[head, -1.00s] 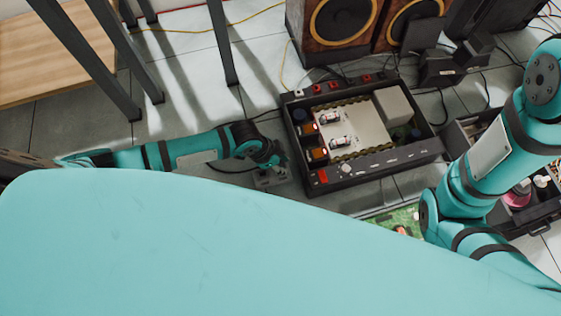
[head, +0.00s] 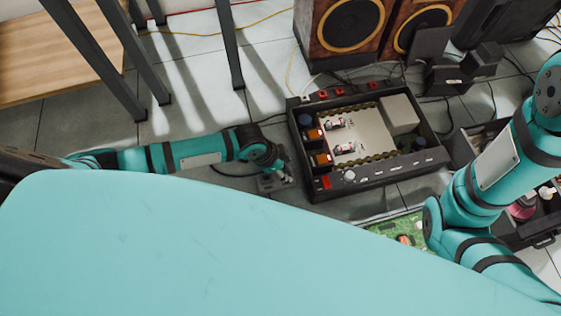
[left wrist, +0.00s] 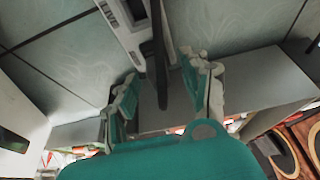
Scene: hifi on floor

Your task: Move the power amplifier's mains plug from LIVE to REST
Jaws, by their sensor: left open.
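The power amplifier (head: 412,160) is an open black chassis on the floor, right of centre in the head view. My left gripper (head: 280,172) points down over a small grey block (head: 270,184) at the amplifier's left. In the left wrist view, its two teal fingers (left wrist: 163,98) stand apart. A dark upright cable or plug body (left wrist: 158,55) shows between them; I cannot tell whether it touches either one. A pale strip with dark openings (left wrist: 125,28) lies beside it. The right gripper is out of view.
Wooden speakers (head: 345,25) stand behind the amplifier, with loose cables around. Dark table legs (head: 228,45) stand at upper left. A green circuit board (head: 402,229) lies in front of the amplifier. My right arm crosses the right side.

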